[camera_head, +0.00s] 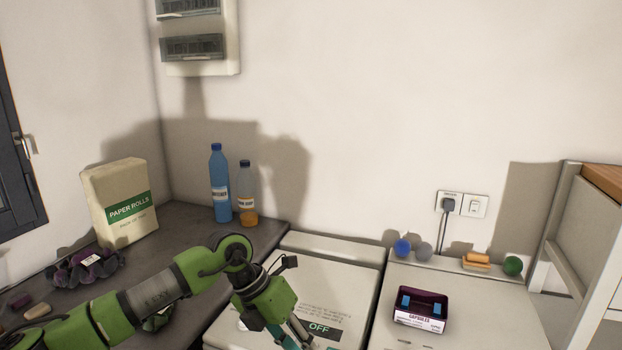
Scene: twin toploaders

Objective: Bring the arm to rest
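My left arm (150,300) comes in from the lower left, green and dark grey, bent at an elbow above the counter's right end. Its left gripper (290,336) points down over the front of the left white toploader (335,290), near the OFF label. A teal piece shows between or beside its fingers, cut by the lower frame edge. I cannot tell whether the gripper is open or shut on it. My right gripper is not in view.
The right toploader (500,310) carries a capsules box (421,309), several small balls and an orange sponge-like block (476,260). On the dark counter (188,215) stand a paper rolls pack (122,203), a blue bottle (219,185), an orange-filled bottle (246,195) and a dark purple scrunched item (85,267).

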